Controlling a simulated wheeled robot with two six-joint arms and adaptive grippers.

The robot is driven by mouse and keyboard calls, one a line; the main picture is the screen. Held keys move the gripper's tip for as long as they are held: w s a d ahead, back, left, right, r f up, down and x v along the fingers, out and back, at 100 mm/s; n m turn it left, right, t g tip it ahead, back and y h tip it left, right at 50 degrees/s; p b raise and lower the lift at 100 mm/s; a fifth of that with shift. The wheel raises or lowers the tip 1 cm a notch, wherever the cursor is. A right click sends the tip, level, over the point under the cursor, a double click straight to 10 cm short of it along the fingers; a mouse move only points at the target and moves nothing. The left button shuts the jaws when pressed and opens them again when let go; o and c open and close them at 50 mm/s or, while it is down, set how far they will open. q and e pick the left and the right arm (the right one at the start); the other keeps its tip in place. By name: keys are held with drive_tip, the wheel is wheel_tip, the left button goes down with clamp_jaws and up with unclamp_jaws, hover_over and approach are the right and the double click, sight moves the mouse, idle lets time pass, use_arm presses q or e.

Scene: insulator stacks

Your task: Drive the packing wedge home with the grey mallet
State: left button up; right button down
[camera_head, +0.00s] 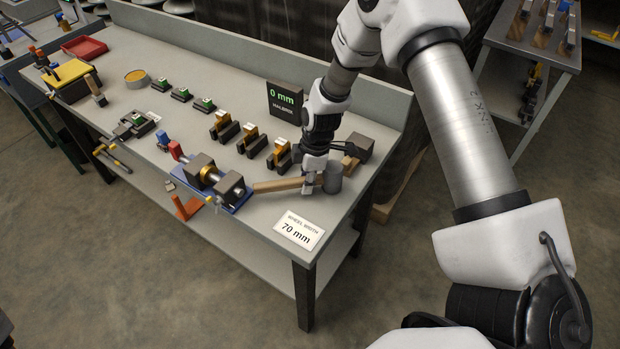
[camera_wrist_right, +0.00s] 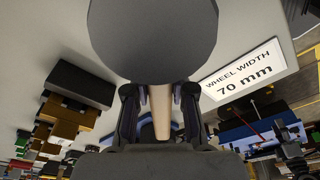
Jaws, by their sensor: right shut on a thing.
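The grey mallet has a grey cylindrical head (camera_head: 333,178) and a light wooden handle (camera_head: 278,185) pointing left over the bench's front. My right gripper (camera_head: 313,181) is shut on the handle close to the head. In the right wrist view the head (camera_wrist_right: 152,38) fills the upper middle, and the handle (camera_wrist_right: 161,108) runs between the fingers. The handle's far end lies beside a blue-based fixture (camera_head: 234,207) with dark blocks and a brass-coloured wheel. I cannot tell which piece is the packing wedge. My left gripper is not in view.
A "WHEEL WIDTH 70 mm" card (camera_head: 299,229) lies at the bench's front right. A dark block (camera_head: 359,146) with a wooden part is behind my gripper, near a "0 mm" display (camera_head: 285,99). Several brass-and-black pieces (camera_head: 250,134) stand left of my gripper. A red tray (camera_head: 84,48) is far left.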

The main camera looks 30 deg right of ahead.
drive_tip(key=shift+r+p, duration=2.95)
drive_tip(key=shift+r, duration=1.15)
drive_tip(key=shift+f, duration=0.1)
